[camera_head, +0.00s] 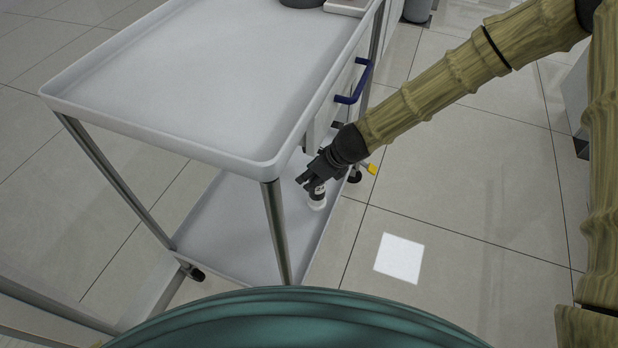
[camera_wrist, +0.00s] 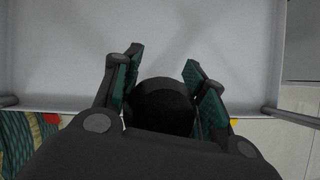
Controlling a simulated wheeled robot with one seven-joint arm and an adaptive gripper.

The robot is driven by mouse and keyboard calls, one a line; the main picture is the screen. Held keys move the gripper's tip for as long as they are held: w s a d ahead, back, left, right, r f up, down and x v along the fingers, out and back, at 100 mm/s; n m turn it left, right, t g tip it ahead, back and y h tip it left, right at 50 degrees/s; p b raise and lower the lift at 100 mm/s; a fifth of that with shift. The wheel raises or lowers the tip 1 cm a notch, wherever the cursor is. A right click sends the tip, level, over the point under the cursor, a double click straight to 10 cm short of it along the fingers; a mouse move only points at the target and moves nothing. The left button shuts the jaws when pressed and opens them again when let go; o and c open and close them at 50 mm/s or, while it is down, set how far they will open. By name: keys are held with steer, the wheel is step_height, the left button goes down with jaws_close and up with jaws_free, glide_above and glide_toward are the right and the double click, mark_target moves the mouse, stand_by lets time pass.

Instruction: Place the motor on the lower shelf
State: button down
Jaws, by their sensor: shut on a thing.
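The motor shows in the head view as a small white and grey piece (camera_head: 317,197) under my gripper (camera_head: 313,186), at the right edge of the cart's lower shelf (camera_head: 235,225). In the wrist view the motor is a dark round body (camera_wrist: 163,105) between the two green-padded fingers of my gripper (camera_wrist: 163,85), which is shut on it. The lower shelf (camera_wrist: 160,50) fills the upper part of the wrist view. Whether the motor touches the shelf I cannot tell. The gripper hides much of the motor.
The cart's upper tray (camera_head: 200,80) overhangs the lower shelf. A metal leg (camera_head: 276,230) stands at the front corner, left of my gripper. A drawer with a blue handle (camera_head: 356,85) hangs under the tray. The visible shelf surface is bare.

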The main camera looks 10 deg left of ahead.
steer(key=w+f+b, duration=0.1)
steer(key=w+a+f+b, duration=0.1)
steer(key=f, duration=0.1)
steer(key=shift+w+f, duration=0.1)
steer(key=shift+f, duration=0.2)
stand_by(0.3)
steer(key=shift+f, duration=0.1)
steer(key=c, duration=0.8)
jaws_free()
steer(key=p+v, duration=0.3)
steer(key=v, duration=0.7)
steer(key=shift+r+p, duration=0.25)
steer(key=shift+p, duration=0.05)
steer(key=shift+v, duration=0.85)
